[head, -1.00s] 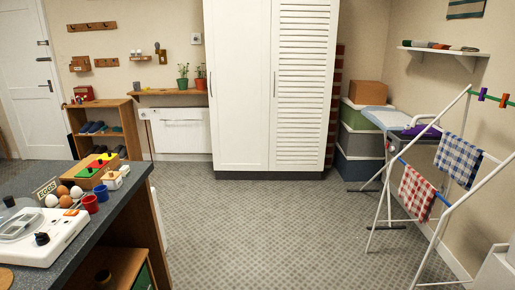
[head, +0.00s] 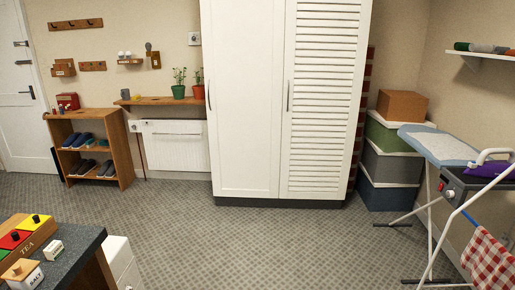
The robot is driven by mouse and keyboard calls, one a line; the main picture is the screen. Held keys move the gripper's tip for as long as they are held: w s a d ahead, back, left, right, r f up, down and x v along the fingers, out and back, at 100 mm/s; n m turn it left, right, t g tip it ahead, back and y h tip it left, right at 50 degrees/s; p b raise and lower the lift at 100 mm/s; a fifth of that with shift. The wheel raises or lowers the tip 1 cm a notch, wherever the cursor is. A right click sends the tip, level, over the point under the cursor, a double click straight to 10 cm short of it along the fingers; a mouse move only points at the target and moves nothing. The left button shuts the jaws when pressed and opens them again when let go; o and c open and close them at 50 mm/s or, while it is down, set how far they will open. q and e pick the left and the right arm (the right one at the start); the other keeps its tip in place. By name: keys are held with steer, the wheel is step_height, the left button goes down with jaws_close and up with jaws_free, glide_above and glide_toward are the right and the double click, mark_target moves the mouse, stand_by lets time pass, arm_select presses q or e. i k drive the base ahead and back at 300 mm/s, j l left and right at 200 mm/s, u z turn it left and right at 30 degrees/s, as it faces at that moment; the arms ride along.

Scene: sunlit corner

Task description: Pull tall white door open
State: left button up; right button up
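A tall white cabinet stands against the back wall in the head view. Its plain left door (head: 240,100) has a dark vertical handle (head: 209,95) near its left edge. Its louvred right door (head: 325,95) has a dark handle (head: 288,96) near its left edge. Both cabinet doors look shut. A white room door (head: 22,100) with a dark lever handle (head: 27,92) is at the far left, also seemingly shut and cut off by the frame. Neither of my grippers is in view.
The patterned floor (head: 250,250) is clear before the cabinet. A dark counter (head: 75,258) is at lower left. A shoe shelf (head: 123,150) stands at left.

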mark_target(243, 41)
steer(key=i+l+u, duration=0.15)
steer(key=i, duration=1.5)
steer(key=i+j, duration=0.15)
steer(key=i, duration=0.35)
steer(key=i+j, duration=0.15)
steer(key=i, duration=0.3)
steer(key=i+j, duration=0.15)
steer(key=i, duration=0.35)
